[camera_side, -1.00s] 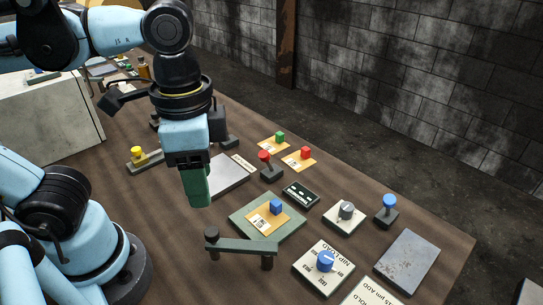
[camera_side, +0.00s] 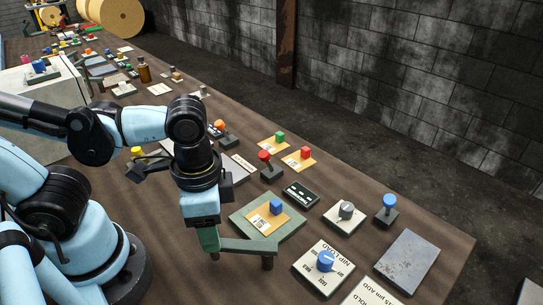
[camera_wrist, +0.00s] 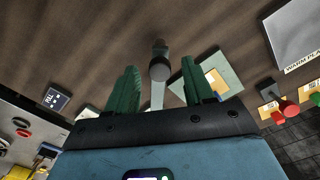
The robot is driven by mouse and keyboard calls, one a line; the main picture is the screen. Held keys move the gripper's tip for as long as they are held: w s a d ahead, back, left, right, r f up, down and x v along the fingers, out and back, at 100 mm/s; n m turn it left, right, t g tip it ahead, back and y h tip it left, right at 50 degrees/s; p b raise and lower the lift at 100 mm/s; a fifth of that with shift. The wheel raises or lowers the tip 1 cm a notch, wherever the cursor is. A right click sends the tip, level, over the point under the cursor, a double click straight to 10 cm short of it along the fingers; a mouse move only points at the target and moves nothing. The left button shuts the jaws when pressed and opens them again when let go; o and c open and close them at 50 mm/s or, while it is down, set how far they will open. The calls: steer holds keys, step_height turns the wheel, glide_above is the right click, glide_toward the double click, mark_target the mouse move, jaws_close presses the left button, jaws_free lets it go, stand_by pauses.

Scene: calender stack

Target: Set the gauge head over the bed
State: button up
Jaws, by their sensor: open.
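The gauge head (camera_side: 245,246) is a grey-green bar with a dark post under its right end. It lies along the near edge of the bed (camera_side: 290,222), a grey-green plate bearing an orange card (camera_side: 261,222) and a blue block (camera_side: 276,206). My gripper (camera_side: 209,243) is lowered at the bar's left end, and its fingers hide the dark knob there. In the wrist view my gripper (camera_wrist: 160,68) has its two green fingers apart, with the round knob (camera_wrist: 160,48) seen between their tips. Whether the fingers touch it I cannot tell.
A NIP LOAD card with a blue knob (camera_side: 325,261) lies right of the bar. Behind the bed are a black panel (camera_side: 300,194), a red-topped lever (camera_side: 266,163) and coloured blocks on orange cards. A grey plate (camera_side: 407,260) lies at right. Bare table shows in front of the bar.

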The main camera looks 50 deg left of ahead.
steer(key=shift+f, duration=0.1)
jaws_close()
stand_by(0.4)
steer(key=shift+w+a, duration=0.1)
steer(key=w+m, duration=0.3)
steer(key=m, duration=0.1)
steer(key=w+a+m, duration=0.1)
steer(key=w+m, duration=0.3)
steer(key=m, duration=0.1)
steer(key=w+m, duration=0.3)
steer(key=m, duration=0.2)
steer(key=shift+w+a, duration=0.15)
steer(key=shift+w, duration=0.05)
steer(key=shift+w+d+m, duration=0.45)
steer(key=shift+w+m, duration=0.25)
steer(key=shift+m, duration=0.4)
